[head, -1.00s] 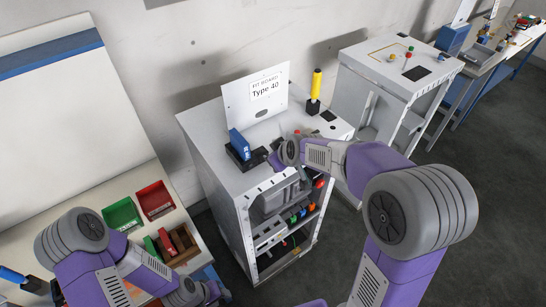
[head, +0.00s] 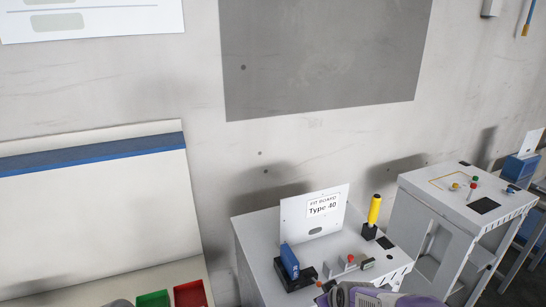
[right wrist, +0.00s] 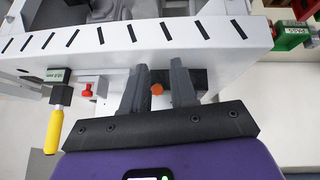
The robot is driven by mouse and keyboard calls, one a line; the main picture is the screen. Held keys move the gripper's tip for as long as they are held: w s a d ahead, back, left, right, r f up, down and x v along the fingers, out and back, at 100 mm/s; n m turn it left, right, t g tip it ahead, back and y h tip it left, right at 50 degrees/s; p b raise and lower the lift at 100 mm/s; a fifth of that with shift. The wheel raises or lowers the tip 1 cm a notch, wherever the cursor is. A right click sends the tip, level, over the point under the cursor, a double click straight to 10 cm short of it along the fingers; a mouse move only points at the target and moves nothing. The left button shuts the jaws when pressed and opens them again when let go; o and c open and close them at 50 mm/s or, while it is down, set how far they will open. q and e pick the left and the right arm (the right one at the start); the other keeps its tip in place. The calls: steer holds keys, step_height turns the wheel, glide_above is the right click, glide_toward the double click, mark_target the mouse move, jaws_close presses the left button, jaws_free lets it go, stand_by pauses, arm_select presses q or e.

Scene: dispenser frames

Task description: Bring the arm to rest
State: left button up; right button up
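My right arm (head: 365,296) shows only at the bottom edge of the head view, in front of the fit-board cabinet. My right gripper (right wrist: 157,85) shows in the right wrist view with its two dark fingers apart. No object is held between them; a small orange round part (right wrist: 157,89) shows in the gap. The fingers are close to the slotted white cabinet edge (right wrist: 120,42); I cannot tell whether they touch it.
The cabinet top (head: 262,240) carries a "Type 40" board (head: 318,220), a blue block (head: 289,262) in a black holder and a yellow handle (head: 374,210). A second cabinet (head: 430,190) stands right. Green (head: 152,299) and red (head: 190,294) bins lie lower left.

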steer(key=s+f+m+g, duration=0.2)
steer(key=s+f, duration=0.3)
steer(key=f, duration=0.5)
steer(key=s+f+m+g, duration=0.2)
steer(key=s+f, duration=0.4)
steer(key=f, duration=0.4)
steer(key=s+a+f+m+g+y, duration=0.1)
steer(key=s+a+f+m+y, duration=0.1)
steer(key=s+a+f, duration=0.3)
steer(key=s+a+f+m+g+y, duration=0.1)
steer(key=s+a+f+m, duration=0.15)
steer(key=s, duration=0.55)
step_height(320, 180, down, 20)
steer(key=b, duration=1.9)
steer(key=shift+w+d+r+n+b, duration=0.15)
steer(key=shift+w+d+n+b, duration=0.2)
steer(key=shift+n, duration=0.1)
